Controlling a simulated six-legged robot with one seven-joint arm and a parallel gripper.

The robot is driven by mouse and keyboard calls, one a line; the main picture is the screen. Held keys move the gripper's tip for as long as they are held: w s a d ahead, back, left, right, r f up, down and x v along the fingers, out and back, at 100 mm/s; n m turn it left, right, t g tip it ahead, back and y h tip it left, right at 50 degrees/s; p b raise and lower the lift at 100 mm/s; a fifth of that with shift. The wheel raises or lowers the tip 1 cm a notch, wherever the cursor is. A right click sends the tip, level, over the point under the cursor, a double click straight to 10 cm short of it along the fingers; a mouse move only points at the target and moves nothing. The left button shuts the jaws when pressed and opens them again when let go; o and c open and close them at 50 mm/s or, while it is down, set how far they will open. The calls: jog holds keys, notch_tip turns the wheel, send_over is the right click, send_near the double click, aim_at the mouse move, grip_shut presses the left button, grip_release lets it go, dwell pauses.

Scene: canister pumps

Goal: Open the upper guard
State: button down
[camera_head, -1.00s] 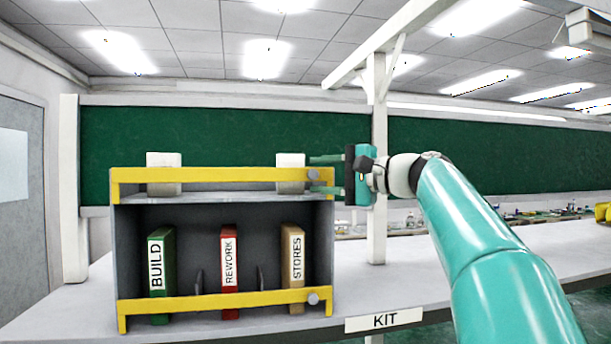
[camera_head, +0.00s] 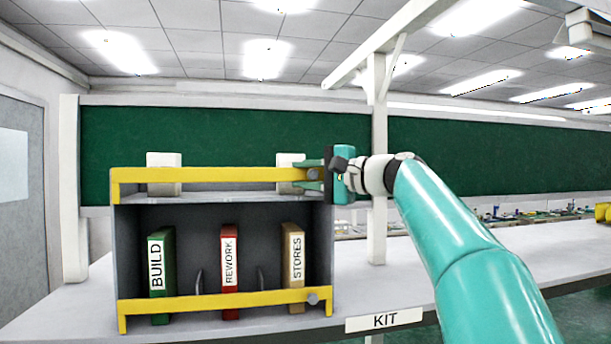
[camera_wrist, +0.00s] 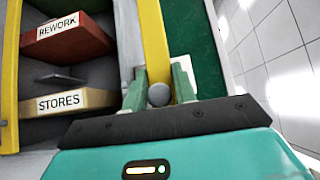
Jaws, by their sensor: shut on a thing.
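The upper guard (camera_head: 220,175) is a yellow bar across the top front of the grey shelf unit, with a round grey knob (camera_head: 313,175) at its right end. My gripper (camera_head: 300,176) is at that right end, its fingers pointing left. In the wrist view, the upper guard (camera_wrist: 153,40) runs up between the two green fingers, with the knob (camera_wrist: 159,94) between them. My gripper (camera_wrist: 165,90) is shut on the guard's knob end. The guard lies level across the unit.
A lower yellow guard (camera_head: 220,300) crosses the bottom shelf, in front of the green BUILD (camera_head: 161,280), red REWORK (camera_head: 229,275) and tan STORES (camera_head: 292,270) binders. Two white canisters (camera_head: 164,172) stand behind the upper guard. A white post (camera_head: 377,235) rises right of the unit.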

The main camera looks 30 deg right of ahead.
jog(key=shift+s, duration=0.1)
jog(key=n+t+y, duration=0.1)
jog(key=s+n+y, duration=0.1)
jog(key=n, duration=0.1)
jog(key=shift+s+a+f+t, duration=0.2)
jog(key=shift+f+t, duration=0.2)
jog(key=shift+s+a+f+n+g+y, duration=0.1)
jog(key=shift+s+f+n+g+y, duration=0.5)
jog(key=shift+n+y, duration=1.85)
jog(key=shift+s+a+f+n+g+y, duration=0.1)
jog(key=shift+s+f+n+g+y, duration=0.15)
jog(key=shift+f+n+g+y, duration=2)
jog(key=shift+s+a+r+n+t+y, duration=0.1)
jog(key=shift+s+r+n+t+y, duration=0.9)
jog(key=shift+n, duration=2.8)
jog(key=shift+w+f+g+y, duration=0.35)
jog(key=shift+w+g+y, duration=0.05)
jog(key=shift+w+g, duration=0.2)
jog(key=c, duration=1.3)
grip_release()
jog(key=shift+o, duration=0.2)
